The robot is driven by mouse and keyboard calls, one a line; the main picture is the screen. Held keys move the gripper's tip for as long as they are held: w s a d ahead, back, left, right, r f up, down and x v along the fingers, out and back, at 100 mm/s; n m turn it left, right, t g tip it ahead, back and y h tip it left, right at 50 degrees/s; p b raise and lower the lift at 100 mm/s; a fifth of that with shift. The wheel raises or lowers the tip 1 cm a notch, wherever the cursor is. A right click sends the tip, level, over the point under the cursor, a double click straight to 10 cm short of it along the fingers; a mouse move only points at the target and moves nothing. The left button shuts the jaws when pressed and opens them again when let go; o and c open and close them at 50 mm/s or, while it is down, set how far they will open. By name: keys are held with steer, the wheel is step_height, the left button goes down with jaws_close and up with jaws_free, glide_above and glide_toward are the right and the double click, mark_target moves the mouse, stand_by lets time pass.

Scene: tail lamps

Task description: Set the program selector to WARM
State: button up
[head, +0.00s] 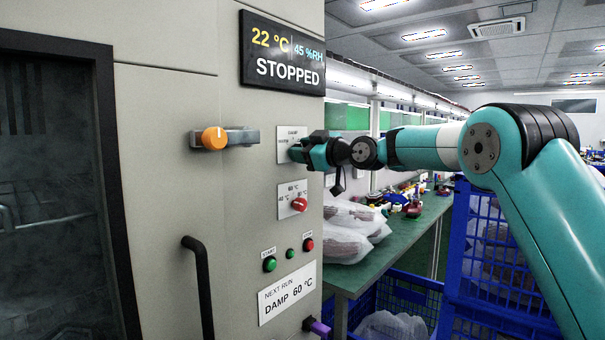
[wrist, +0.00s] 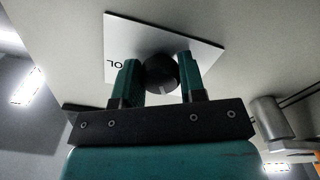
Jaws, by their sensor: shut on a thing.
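The program selector is a dark round knob (wrist: 161,73) on a white label plate (wrist: 125,38), which also shows in the head view (head: 285,133). My gripper (wrist: 160,80) has its two teal fingers on either side of the knob, shut on it. In the head view my gripper (head: 297,152) reaches the plate from the right and hides the knob. The plate's top label seems to read DAMP; the end of another label, "OL", shows upside down in the wrist view.
Below is a red temperature knob (head: 299,204), then green and red buttons and a NEXT RUN DAMP 60 °C card (head: 288,292). The display (head: 283,54) reads STOPPED. An orange-knobbed handle (head: 214,138) sticks out at left. A bench and blue crates stand right.

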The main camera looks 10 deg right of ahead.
steer(key=n+b, duration=0.3)
steer(key=shift+f+b, duration=0.2)
steer(key=shift+b, duration=0.15)
steer(key=shift+r+n+b, duration=0.15)
steer(key=shift+n+b, duration=0.6)
steer(key=shift+n, duration=0.45)
steer(key=o, duration=0.9)
steer(key=b+v, duration=0.6)
steer(key=v, duration=1.1)
steer(key=shift+s+d+r, duration=0.1)
steer(key=shift+s+d, duration=0.05)
